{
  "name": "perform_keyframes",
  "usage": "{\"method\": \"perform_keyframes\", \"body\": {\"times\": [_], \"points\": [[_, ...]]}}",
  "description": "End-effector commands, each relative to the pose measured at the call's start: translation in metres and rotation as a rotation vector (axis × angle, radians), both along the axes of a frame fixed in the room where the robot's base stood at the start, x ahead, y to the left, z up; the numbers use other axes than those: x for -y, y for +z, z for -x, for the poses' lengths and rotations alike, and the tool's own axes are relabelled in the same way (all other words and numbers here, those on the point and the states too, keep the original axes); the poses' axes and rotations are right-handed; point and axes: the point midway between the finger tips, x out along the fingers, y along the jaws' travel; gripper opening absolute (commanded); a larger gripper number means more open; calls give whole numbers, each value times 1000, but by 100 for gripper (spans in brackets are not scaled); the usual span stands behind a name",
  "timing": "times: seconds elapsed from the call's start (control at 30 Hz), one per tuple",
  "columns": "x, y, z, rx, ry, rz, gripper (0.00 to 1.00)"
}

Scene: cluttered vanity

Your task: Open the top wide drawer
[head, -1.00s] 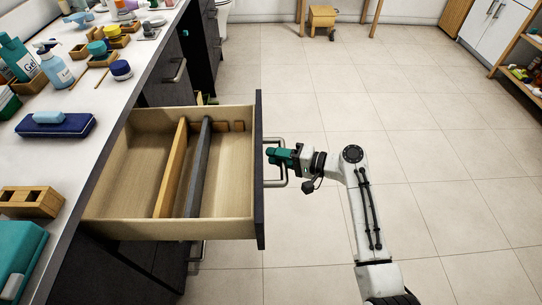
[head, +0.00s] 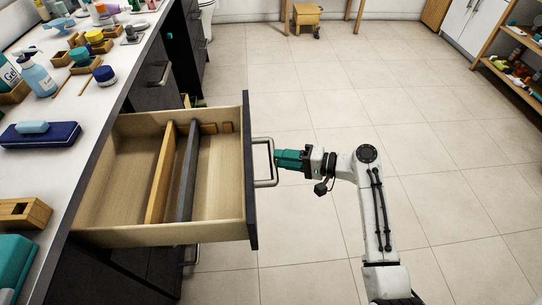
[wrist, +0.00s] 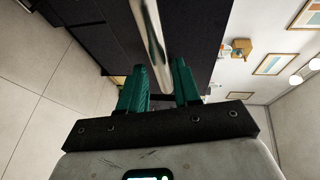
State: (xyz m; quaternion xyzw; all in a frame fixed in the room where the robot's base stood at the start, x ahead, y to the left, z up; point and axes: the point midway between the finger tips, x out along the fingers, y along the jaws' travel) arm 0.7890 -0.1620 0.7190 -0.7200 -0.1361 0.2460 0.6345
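The top wide drawer (head: 110,238) is pulled far out of the dark vanity, its pale wooden inside in full view and empty apart from dividers. Its dark front (head: 251,215) carries a metal bar handle (head: 265,184). My gripper (head: 278,159) has teal fingers and points left at the handle, with its tips just to the right of the bar. In the wrist view, the gripper (wrist: 158,82) has its fingers apart with nothing held. The handle bar (wrist: 150,28) runs beyond the gap between them.
An orange divider (head: 160,180) and a grey divider (head: 186,180) run along the drawer. The white countertop (head: 85,120) at left holds bottles, jars and a blue case (head: 40,134). A wooden stool (head: 306,15) stands far back. The tiled floor (head: 440,190) at right is clear.

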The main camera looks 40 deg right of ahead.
Motion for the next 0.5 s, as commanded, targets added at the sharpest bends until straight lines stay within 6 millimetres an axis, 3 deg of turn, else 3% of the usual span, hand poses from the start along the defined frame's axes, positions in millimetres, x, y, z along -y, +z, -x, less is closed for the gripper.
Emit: {"method": "perform_keyframes", "body": {"times": [0.2,0.5], "points": [[20,7,31,0,-3,1,33],[27,9,45,-1,1,0,33]]}}
